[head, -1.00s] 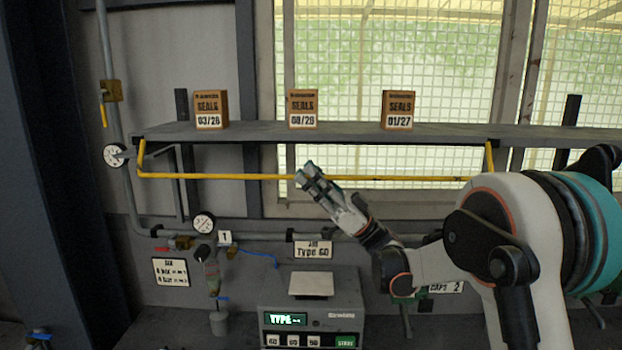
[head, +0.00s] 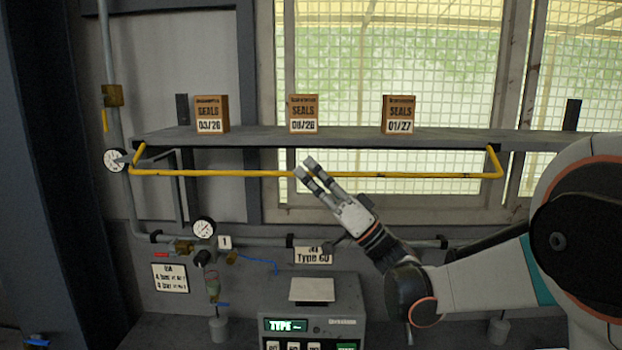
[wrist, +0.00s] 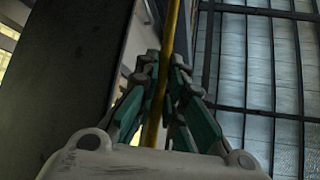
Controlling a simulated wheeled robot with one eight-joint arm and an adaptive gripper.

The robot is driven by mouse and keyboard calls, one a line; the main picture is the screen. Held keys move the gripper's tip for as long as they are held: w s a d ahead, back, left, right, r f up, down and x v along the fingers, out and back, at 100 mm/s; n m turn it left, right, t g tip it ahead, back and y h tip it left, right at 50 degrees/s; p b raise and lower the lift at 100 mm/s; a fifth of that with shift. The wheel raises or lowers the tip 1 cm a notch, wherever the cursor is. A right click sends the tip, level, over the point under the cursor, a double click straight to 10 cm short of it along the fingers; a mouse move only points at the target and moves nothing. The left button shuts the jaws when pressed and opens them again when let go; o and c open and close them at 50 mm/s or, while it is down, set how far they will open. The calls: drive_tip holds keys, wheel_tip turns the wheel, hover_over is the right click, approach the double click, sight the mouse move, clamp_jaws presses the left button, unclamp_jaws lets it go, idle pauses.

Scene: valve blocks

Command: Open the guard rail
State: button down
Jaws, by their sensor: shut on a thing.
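The guard rail (head: 226,173) is a yellow bar along the front of the grey shelf, with a bent arm at each end joining it to the shelf. It stands out in front of the shelf, a little below its edge. My gripper (head: 308,170) is shut on the rail near its middle. In the wrist view the yellow rail (wrist: 164,75) runs between the two green-padded fingers of my gripper (wrist: 161,85).
On the shelf (head: 350,138) stand three seals boxes: left (head: 211,114), middle (head: 302,113) and right (head: 398,114). Below are a grey device with a green display (head: 286,325), pipes and a round gauge (head: 204,228). A gridded window is behind.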

drive_tip(key=shift+s+r+m+t+h, duration=0.15)
drive_tip(key=shift+r+m+t+h, duration=0.15)
drive_tip(key=shift+m+t, duration=0.35)
drive_tip(key=c, duration=1.7)
unclamp_jaws()
drive_tip(key=shift+f, duration=0.1)
drive_tip(key=v, duration=1.2)
